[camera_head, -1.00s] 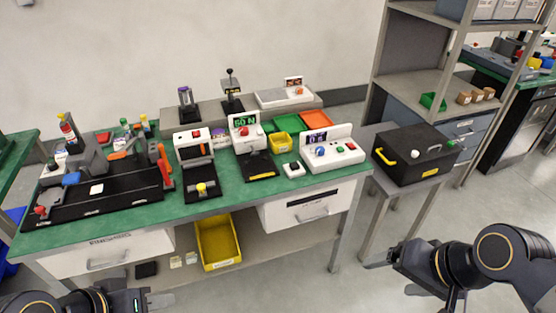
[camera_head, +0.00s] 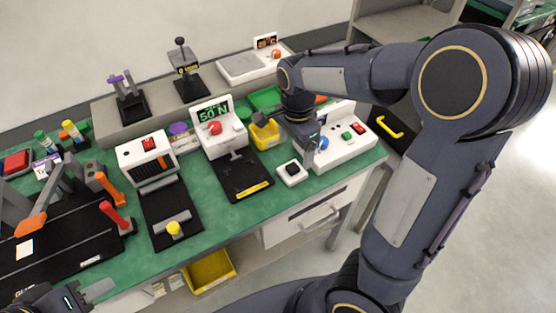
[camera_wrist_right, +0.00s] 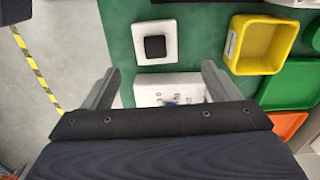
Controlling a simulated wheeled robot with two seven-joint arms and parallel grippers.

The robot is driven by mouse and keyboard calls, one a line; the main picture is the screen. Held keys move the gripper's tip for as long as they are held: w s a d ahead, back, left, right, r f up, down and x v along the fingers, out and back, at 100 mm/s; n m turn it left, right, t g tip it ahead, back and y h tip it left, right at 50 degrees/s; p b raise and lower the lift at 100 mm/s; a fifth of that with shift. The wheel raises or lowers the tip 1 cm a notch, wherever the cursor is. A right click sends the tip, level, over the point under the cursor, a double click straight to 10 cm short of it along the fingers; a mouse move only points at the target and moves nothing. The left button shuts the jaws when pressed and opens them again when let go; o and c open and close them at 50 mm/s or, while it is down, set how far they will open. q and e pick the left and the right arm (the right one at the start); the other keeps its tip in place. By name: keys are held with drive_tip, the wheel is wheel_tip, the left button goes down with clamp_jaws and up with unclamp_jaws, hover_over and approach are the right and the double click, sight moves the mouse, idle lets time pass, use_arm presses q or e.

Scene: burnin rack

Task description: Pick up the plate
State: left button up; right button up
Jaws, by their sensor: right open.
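I cannot tell for certain which thing is the plate. A small white square piece with a black centre (camera_head: 292,173) lies on the green bench top; it also shows in the right wrist view (camera_wrist_right: 138,42). Flat green (camera_head: 266,97) and orange trays lie behind the yellow bin; the orange one (camera_wrist_right: 286,127) is clearer in the right wrist view. My right gripper (camera_wrist_right: 161,72) is open and empty, pointing down over the white control box (camera_head: 352,146), with the white square beyond its fingers. My left gripper (camera_head: 88,294) is low at the left, its jaws unclear.
The yellow bin (camera_head: 264,134) stands close beside my right gripper. A press with a green display (camera_head: 214,118) and a white oven-like unit (camera_head: 146,160) stand to the left. A black case with a yellow handle (camera_head: 390,127) is at the right. My right arm hides part of the bench.

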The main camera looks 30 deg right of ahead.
sight(293, 167)
drive_tip(key=f, duration=0.5)
drive_tip(key=f+b, duration=0.1)
drive_tip(key=f, duration=0.1)
drive_tip(key=shift+s+a+f, duration=0.25)
drive_tip(key=shift+s+a, duration=0.05)
drive_tip(key=shift+a, duration=0.05)
drive_tip(key=shift+r, duration=0.1)
drive_tip(key=c, duration=1.1)
